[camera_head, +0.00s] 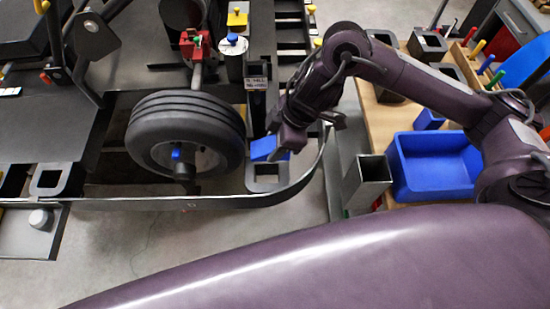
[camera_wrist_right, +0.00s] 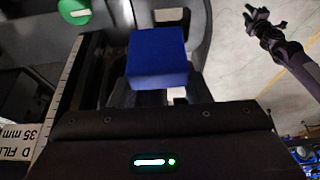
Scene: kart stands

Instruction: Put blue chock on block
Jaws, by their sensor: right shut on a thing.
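The blue chock (camera_head: 263,148) is between the fingers of my right gripper (camera_head: 279,148). In the right wrist view the chock (camera_wrist_right: 157,60) shows as a blue box in front of the gripper body. In the head view it appears just above the far part of a black block (camera_head: 267,185) with a square opening, beside the wheel. Whether it touches the block I cannot tell. A purple arm with a dark gripper (camera_wrist_right: 262,20), seemingly my left one, shows small in the right wrist view; its jaw opening is unclear.
A black-tyred wheel (camera_head: 185,130) stands left of the gripper. A curved black bumper rail (camera_head: 300,185) runs round the block. A grey open post (camera_head: 367,180) and a blue bin (camera_head: 435,165) are at right. A similar block (camera_head: 49,178) is far left.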

